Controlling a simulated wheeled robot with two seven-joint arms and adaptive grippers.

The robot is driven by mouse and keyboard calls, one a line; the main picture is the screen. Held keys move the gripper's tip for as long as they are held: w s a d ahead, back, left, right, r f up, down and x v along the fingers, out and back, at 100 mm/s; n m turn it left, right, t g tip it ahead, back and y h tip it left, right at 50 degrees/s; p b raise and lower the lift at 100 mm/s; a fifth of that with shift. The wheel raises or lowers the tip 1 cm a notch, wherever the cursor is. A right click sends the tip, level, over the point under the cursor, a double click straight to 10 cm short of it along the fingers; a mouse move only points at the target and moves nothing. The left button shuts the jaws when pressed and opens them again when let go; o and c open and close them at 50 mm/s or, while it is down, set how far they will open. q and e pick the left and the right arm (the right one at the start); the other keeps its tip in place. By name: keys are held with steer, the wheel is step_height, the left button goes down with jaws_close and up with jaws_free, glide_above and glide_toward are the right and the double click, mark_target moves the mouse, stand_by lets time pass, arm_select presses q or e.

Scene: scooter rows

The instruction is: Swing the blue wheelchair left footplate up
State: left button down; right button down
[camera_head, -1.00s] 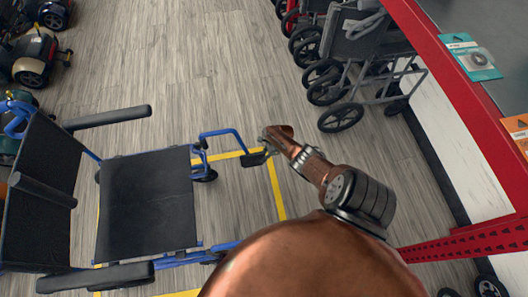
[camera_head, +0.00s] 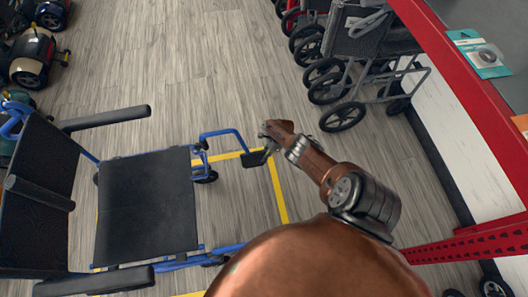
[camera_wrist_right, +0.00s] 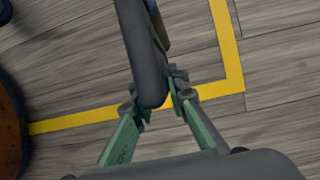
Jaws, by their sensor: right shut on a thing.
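The blue wheelchair (camera_head: 148,205) stands at the left of the head view, its front facing right. Its left footplate (camera_head: 252,159) is a small dark plate at the end of the bent blue tube. My right gripper (camera_head: 266,150) reaches it from the right. In the right wrist view the fingers (camera_wrist_right: 159,106) are shut on the dark rounded edge of the footplate (camera_wrist_right: 146,62), which stands between the tips. The fingertips partly hide the plate in the head view. My left gripper is not in view.
Yellow tape (camera_head: 278,190) marks the grey wood floor around the chair. Other wheelchairs (camera_head: 365,55) stand at the upper right beside a red-edged shelf (camera_head: 440,75). Scooters (camera_head: 28,60) stand at the upper left. The floor above the chair is clear.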

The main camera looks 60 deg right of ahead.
steer(key=c, duration=1.9)
jaws_free()
steer(key=shift+s+a, duration=0.1)
steer(key=shift+a, duration=0.05)
